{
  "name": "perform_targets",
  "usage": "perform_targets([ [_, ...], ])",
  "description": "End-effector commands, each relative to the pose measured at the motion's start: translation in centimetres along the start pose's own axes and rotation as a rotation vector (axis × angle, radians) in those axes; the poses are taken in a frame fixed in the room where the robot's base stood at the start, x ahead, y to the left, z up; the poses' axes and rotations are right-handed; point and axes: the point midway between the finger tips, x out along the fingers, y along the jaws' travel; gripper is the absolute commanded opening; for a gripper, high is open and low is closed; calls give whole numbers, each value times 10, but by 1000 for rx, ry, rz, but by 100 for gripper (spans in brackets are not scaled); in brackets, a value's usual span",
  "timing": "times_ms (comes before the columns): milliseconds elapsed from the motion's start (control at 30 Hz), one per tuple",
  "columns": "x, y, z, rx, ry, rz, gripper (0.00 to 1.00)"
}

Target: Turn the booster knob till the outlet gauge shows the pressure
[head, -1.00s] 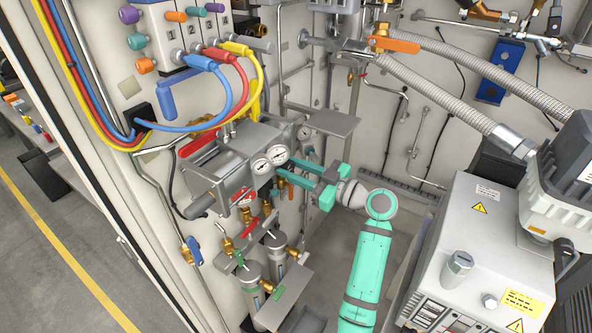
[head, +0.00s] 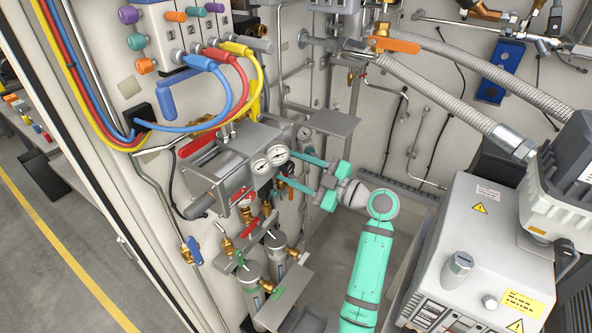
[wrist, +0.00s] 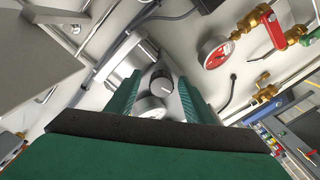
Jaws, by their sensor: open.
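The booster is a grey metal block (head: 222,160) on the cabinet wall, left of my gripper in the head view. Two white round gauges (head: 277,155) sit on its right end. Their readings are too small to tell. In the wrist view a dark knob with a light face (wrist: 162,83) lies between my fingertips, and part of a white gauge (wrist: 150,106) shows below it. My gripper (head: 285,168) is open, one green finger on each side of the knob. I cannot tell whether either finger touches it. Which gauge is the outlet gauge is unclear.
A grey shelf plate (head: 334,122) juts out just above my gripper. Valves and brass fittings (head: 249,217) hang below the booster. A red-ringed gauge (wrist: 215,52) and a red valve handle (wrist: 272,27) show in the wrist view. A large grey pump (head: 488,235) stands at right.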

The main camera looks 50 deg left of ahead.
Motion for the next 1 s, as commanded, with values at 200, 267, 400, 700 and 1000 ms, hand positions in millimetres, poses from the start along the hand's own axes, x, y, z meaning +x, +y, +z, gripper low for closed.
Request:
perform_targets([
  [200,-7,0,0,1,0,0,48],
  [267,-9,0,0,1,0,0,48],
  [400,-14,0,0,1,0,0,48],
  [700,-18,0,0,1,0,-1,48],
  [1000,-24,0,0,1,0,0,48],
])
